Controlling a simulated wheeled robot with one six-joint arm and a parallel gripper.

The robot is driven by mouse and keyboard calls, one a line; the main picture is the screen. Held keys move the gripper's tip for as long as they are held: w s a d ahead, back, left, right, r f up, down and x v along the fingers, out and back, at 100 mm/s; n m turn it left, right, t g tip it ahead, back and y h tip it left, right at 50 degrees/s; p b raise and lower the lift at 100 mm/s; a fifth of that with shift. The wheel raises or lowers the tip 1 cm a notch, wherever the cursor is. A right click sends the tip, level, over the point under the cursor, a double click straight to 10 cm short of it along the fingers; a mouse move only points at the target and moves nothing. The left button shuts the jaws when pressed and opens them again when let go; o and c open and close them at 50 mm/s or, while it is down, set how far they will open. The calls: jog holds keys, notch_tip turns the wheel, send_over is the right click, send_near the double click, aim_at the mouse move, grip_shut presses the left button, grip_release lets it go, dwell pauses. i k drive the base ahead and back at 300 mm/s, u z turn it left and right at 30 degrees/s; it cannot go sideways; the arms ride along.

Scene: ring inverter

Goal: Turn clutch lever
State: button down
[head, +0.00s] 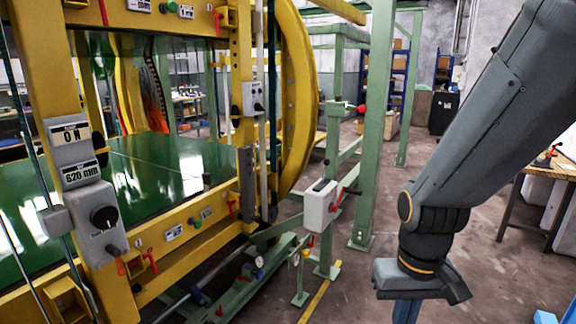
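No label in the head view tells me which handle is the clutch lever. A red-handled lever (337,198) sits on the right side of a pale box (319,208) on a green post. Another red-tipped lever (360,109) sticks out to the right higher up, by the green frame. Small red handles (135,264) show at the lower left of the yellow machine. My gripper (420,284) hangs at the lower right, apart from all these levers. Its fingers are not clear, so I cannot tell if it is open.
The yellow ring inverter (300,100) with its green bed (160,170) fills the left. A control panel (103,222) stands at its front. A wooden table (512,205) is at the right. Floor between pillar and table looks clear.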

aim_at(326, 162)
jog(key=k, duration=0.55)
jog(key=z, duration=0.8)
jog(key=i, duration=0.7)
jog(key=z, duration=0.8)
jog(key=i, duration=0.7)
jog(key=u, duration=0.5)
jog(key=i, duration=0.7)
jog(key=u, duration=1.35)
jog(key=i, duration=0.75)
jog(key=u, duration=0.05)
